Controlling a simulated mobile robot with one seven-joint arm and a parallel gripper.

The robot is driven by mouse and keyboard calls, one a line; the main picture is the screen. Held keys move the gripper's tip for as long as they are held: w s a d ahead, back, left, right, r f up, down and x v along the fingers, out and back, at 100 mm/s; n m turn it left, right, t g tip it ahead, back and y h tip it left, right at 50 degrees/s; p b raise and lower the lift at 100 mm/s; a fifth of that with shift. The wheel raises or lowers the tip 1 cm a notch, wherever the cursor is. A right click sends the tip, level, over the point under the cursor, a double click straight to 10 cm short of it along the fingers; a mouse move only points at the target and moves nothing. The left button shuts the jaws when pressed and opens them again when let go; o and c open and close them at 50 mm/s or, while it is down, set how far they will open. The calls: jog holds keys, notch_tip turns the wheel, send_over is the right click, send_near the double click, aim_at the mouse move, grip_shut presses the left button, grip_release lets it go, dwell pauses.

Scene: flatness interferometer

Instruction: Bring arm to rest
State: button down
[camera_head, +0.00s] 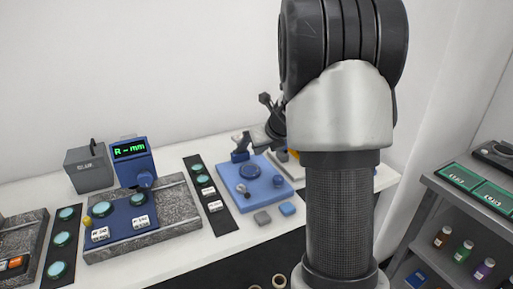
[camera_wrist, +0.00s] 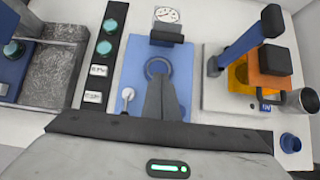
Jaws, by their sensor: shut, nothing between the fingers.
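My gripper (camera_wrist: 162,82) shows in the wrist view as two dark fingers drawn together, with nothing between them. It is over a blue plate (camera_wrist: 143,58) that bears a round dark ring and a small white-tipped lever; height above it is hard to tell. The blue plate also shows in the head view (camera_head: 270,187), on the white bench left of my arm. My arm stands upright there and hides part of the bench behind it.
A grey granite block (camera_head: 170,225) with a blue fixture stands left, below a blue display unit (camera_head: 131,162) reading "R-mm". A dark strip (camera_head: 222,218) holds round teal discs. An orange-and-blue instrument (camera_wrist: 267,65) stands right of the plate. A shelf (camera_head: 440,185) with small bottles is at right.

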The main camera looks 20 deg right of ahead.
jog(key=w+r+p+v, duration=0.1)
jog(key=p+v, duration=0.1)
jog(key=v, duration=0.7)
jog(key=shift+r, duration=0.5)
